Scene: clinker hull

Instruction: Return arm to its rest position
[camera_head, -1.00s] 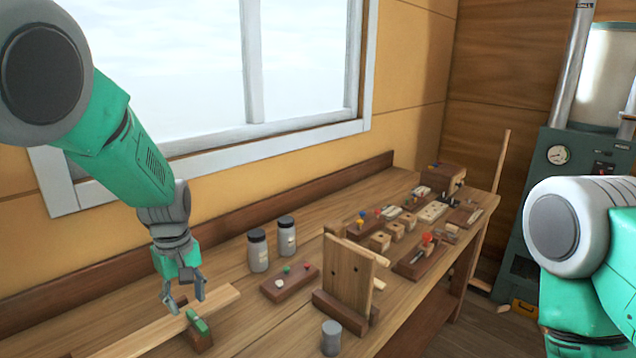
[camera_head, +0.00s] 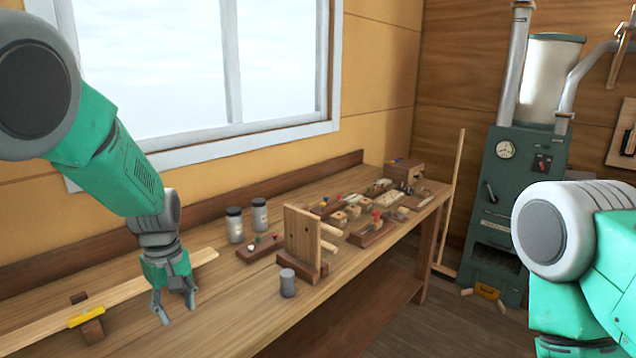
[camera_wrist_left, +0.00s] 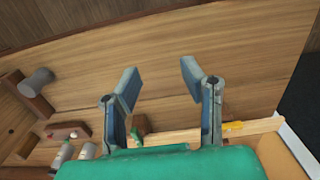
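My left gripper (camera_head: 178,310) hangs open and empty above the bench, its fingers pointing down. In the left wrist view its two fingers (camera_wrist_left: 158,78) are spread apart with only bare bench between the tips. A long pale plank (camera_head: 130,288) lies on the bench behind the gripper. A yellow clamp-like piece (camera_head: 86,316) sits across it by a brown block (camera_head: 92,332). A small green piece (camera_wrist_left: 139,138) shows near the plank in the left wrist view; the gripper seems to hide it in the head view. My right arm shows at the right; its gripper is out of view.
The bench (camera_head: 225,325) holds two grey jars (camera_head: 235,226), an upright wooden stand (camera_head: 300,240), a grey cylinder (camera_head: 287,283) and several small blocks farther back. A green stove-like machine (camera_head: 500,215) stands beyond. The bench front is clear near the gripper.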

